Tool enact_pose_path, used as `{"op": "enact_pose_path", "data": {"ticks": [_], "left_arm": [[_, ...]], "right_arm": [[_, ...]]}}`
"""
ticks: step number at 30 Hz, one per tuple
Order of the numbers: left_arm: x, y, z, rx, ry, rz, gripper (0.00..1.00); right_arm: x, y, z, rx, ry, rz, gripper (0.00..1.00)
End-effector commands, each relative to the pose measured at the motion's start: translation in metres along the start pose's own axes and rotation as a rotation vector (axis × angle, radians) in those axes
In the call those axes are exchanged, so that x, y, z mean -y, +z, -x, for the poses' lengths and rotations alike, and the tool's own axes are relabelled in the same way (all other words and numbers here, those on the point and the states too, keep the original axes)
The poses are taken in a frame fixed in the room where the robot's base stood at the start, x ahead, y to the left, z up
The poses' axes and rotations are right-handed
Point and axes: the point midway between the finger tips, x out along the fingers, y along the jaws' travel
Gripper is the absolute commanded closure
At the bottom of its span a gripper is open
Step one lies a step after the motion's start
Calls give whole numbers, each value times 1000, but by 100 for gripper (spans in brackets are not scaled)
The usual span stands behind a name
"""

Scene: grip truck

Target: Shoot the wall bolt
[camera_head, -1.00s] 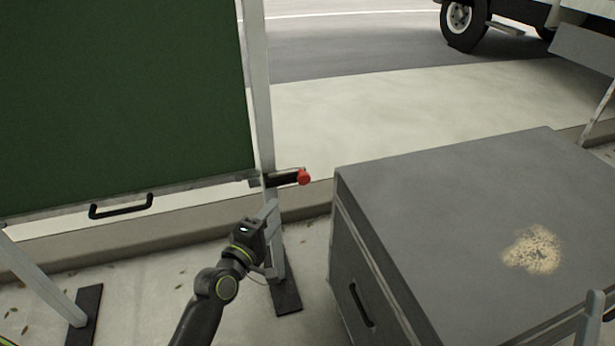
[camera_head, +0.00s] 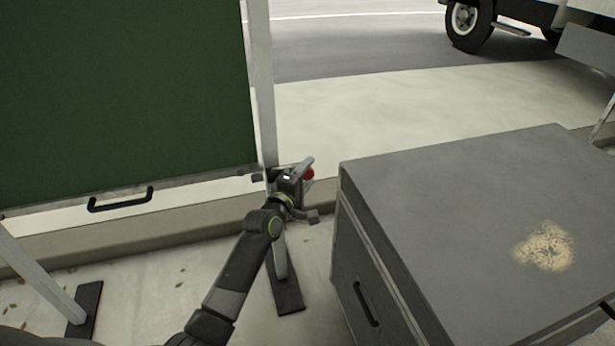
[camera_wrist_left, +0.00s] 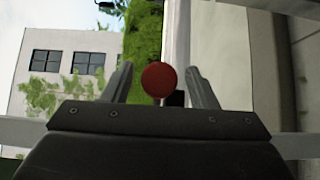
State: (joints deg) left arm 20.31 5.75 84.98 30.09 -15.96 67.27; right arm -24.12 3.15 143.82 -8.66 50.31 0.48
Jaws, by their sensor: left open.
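The bolt's red knob (camera_head: 308,173) shows at the lower right corner of the green panel (camera_head: 125,100), partly hidden behind my left gripper (camera_head: 311,188). The bolt's dark body is mostly hidden by the gripper in the head view. In the left wrist view the round red knob (camera_wrist_left: 159,79) sits between the two spread fingers of my left gripper (camera_wrist_left: 158,85). A gap shows on each side of the knob, so the gripper is open around it or just short of it; the depth is unclear. My right gripper is not in view.
A grey metal box (camera_head: 450,220) with a pale worn patch stands close on the right of the left gripper. The panel's grey post (camera_head: 263,90) rises behind the gripper, and a black handle (camera_head: 121,200) is on the panel. A truck (camera_head: 500,22) stands at the far right.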

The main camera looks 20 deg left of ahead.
Motion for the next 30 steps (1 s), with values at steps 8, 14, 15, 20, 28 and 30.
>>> {"op": "enact_pose_path", "data": {"ticks": [8,14,15,20,28,30], "left_arm": [[0,0,-6,-1,0,-1,47],[0,0,-6,0,0,-1,58],[0,0,-6,0,0,-1,63],[0,0,-6,0,0,-1,84],[0,-2,-5,-1,-1,-1,100],[-1,-8,1,-2,-2,-3,100]], "right_arm": [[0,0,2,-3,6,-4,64],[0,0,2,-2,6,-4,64],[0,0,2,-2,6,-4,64],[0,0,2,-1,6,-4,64],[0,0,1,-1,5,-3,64],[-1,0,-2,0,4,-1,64]]}}
